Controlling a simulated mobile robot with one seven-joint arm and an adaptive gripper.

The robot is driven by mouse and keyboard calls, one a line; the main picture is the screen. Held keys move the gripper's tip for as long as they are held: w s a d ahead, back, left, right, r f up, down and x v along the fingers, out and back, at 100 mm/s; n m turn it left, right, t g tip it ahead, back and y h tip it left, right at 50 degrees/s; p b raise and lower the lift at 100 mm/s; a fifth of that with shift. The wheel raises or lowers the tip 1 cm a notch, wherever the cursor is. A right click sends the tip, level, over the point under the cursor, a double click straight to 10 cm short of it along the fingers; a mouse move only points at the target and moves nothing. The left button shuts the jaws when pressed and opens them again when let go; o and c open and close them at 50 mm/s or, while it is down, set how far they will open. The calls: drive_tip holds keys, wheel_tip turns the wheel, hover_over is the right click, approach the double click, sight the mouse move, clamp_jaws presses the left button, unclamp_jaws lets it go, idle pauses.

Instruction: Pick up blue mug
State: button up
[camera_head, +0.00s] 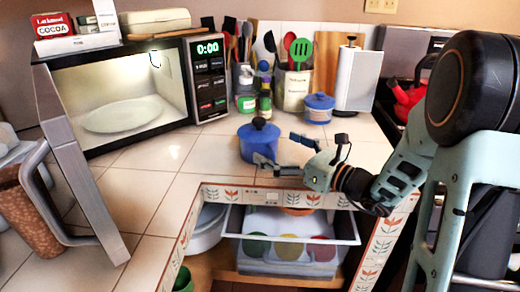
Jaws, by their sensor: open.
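A blue round vessel (250,146) stands upright on the tiled counter near its inner corner, with a dark round knob or lid on top. It is the likeliest blue mug, though no handle is clear. A second blue lidded pot (319,112) stands farther back to the right. My gripper (279,150) is open and empty, just right of the nearer blue vessel, its fingers pointing left toward it. The lower finger overlaps the vessel's lower right side in the picture; I cannot tell whether they touch.
An open microwave (115,88) with a plate inside stands at left, its door (75,165) swung out over the counter. A utensil crock (293,90) stands behind. An open drawer (290,225) juts out below my gripper. Tiles left of the blue vessel are clear.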

drive_tip(key=x, duration=0.4)
drive_tip(key=shift+w+b, duration=0.1)
drive_tip(key=shift+b, duration=0.2)
drive_tip(key=c, duration=2)
drive_tip(key=shift+r, duration=0.15)
